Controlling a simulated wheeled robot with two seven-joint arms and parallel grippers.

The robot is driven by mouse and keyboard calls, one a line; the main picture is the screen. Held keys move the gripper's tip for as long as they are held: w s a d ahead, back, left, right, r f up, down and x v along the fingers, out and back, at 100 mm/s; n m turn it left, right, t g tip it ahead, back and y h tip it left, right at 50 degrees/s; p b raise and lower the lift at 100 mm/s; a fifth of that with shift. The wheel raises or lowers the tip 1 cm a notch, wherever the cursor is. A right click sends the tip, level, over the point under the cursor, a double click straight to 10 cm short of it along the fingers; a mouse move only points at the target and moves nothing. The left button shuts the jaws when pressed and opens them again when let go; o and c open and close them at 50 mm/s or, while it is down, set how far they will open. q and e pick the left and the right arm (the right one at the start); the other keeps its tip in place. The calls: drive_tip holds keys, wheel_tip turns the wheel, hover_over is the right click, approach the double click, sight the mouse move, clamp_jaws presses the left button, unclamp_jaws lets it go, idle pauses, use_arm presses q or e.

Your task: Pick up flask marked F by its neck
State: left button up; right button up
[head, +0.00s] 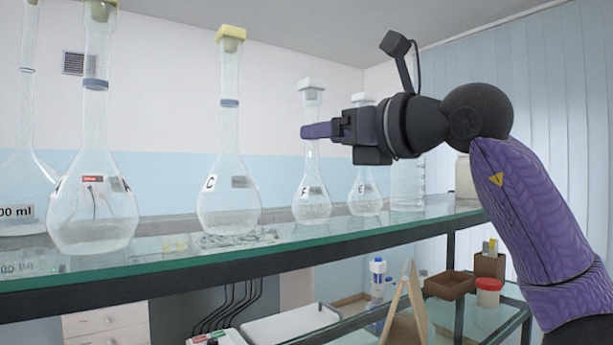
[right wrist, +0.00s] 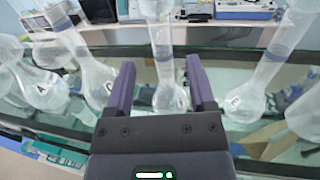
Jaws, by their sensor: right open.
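Flask F (head: 312,200) is a clear long-necked volumetric flask with a pale stopper, standing upright on the glass shelf. My right gripper (head: 318,130) comes in from the right at the height of its neck, and a purple finger crosses in front of the neck. In the right wrist view, the open purple fingers (right wrist: 160,75) lie on either side of a flask neck (right wrist: 162,45), with a gap on both sides. That flask's letter is not readable there, but its place between neighbours fits F. My left gripper is not in view.
Flask E (head: 365,195) stands close to the right, behind the gripper. Flask C (head: 228,200) and flask A (head: 92,215) stand to the left. A clear cylinder (head: 407,180) and a jar (head: 466,178) are further right. The glass shelf (head: 190,262) has a dark front edge.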

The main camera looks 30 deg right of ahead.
drive_tip(key=p+x, duration=0.2)
drive_tip(key=x, duration=0.3)
drive_tip(key=shift+w, duration=0.3)
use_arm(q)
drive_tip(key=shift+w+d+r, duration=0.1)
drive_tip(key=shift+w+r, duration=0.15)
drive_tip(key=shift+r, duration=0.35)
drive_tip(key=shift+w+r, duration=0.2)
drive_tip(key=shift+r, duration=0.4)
use_arm(e)
drive_tip(key=shift+f, duration=0.1)
drive_tip(key=shift+c, duration=0.2)
clamp_jaws()
